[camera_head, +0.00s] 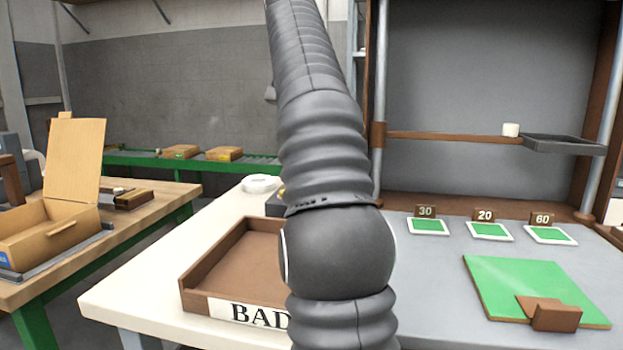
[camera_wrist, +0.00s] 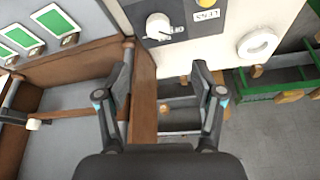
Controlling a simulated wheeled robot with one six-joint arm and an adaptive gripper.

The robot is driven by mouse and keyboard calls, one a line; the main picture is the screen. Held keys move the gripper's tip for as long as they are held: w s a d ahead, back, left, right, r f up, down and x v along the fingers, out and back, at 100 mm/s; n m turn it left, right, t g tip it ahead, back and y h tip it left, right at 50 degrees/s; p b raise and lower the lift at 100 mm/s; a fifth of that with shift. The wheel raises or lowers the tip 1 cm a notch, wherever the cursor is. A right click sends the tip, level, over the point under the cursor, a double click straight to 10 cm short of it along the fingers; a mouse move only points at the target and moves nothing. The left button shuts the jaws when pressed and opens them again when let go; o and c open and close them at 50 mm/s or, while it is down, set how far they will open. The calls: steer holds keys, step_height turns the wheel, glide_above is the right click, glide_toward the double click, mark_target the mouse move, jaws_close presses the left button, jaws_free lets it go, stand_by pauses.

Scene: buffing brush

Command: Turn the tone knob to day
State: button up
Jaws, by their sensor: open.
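A white round knob (camera_wrist: 158,26) sits on a dark panel at the top of the wrist view. Small white lettering is beside it, and I cannot read its setting surely. A white label (camera_wrist: 207,15) is to its right. My gripper (camera_wrist: 164,56) is open and empty, its two fingers apart just below the panel in the picture, not touching the knob. In the head view my arm hides the gripper, the knob and most of the dark box (camera_head: 275,204).
A white ring (camera_wrist: 257,44) lies beside the panel; it shows in the head view too (camera_head: 260,184). A brown tray marked BAD (camera_head: 215,264) stands at the bench's front. Green pads numbered 30 (camera_head: 428,227), 20 (camera_head: 489,232) and 60 (camera_head: 550,235) lie right, behind a green board (camera_head: 510,284).

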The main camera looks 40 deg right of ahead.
steer(key=x, duration=1.3)
steer(key=shift+s+d+f, duration=0.1)
steer(key=shift+d+f, duration=0.15)
